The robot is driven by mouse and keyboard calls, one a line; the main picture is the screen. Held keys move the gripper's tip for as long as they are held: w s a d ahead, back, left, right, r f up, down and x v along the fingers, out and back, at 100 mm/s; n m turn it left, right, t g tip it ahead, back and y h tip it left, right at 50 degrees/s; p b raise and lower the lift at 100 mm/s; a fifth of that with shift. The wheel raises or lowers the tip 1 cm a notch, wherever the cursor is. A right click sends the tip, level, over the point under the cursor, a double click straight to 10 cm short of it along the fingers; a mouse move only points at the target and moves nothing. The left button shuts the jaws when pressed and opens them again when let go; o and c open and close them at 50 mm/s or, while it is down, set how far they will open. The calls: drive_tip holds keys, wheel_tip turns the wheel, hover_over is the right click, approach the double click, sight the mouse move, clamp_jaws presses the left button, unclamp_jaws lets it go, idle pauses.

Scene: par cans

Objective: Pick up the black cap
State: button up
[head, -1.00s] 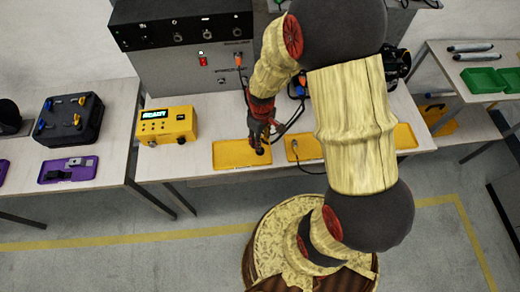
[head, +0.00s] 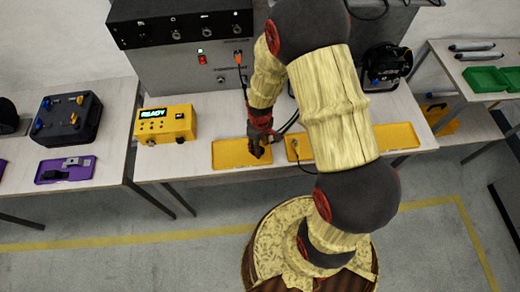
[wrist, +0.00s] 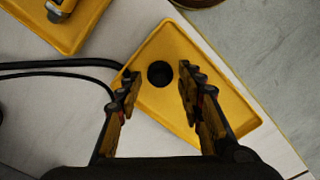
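The black cap (wrist: 160,74) is a small dark round piece lying on a yellow tray (wrist: 235,115) in the wrist view. My gripper (wrist: 157,75) is open above the tray, its two fingers on either side of the cap in the picture. I see no finger touching it. In the head view my gripper (head: 257,150) is over the yellow tray (head: 227,153) on the middle table; there the cap cannot be told apart from the dark fingers.
A second yellow tray (wrist: 85,22) holds a metal-ended piece (wrist: 60,8). Black cables (wrist: 60,65) run beside my left finger. A yellow box reading READY (head: 165,125) stands left of the tray, and a large grey cabinet (head: 190,65) stands behind.

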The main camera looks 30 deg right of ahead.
drive_tip(key=shift+c, duration=1.2)
drive_tip(key=c, duration=0.6)
drive_tip(key=shift+c, duration=0.2)
drive_tip(key=shift+r, duration=0.5)
wheel_tip(320, 180, up, 2)
drive_tip(key=shift+r+p, duration=0.15)
drive_tip(key=shift+p, duration=0.3)
drive_tip(key=s+a+r+p, duration=0.1)
drive_tip(key=s+r+p, duration=0.1)
drive_tip(key=s+r, duration=0.7)
drive_tip(key=s, duration=0.5)
drive_tip(key=shift+a+r+p, duration=0.2)
drive_tip(key=shift+r+p, duration=0.1)
drive_tip(key=shift+r, duration=0.1)
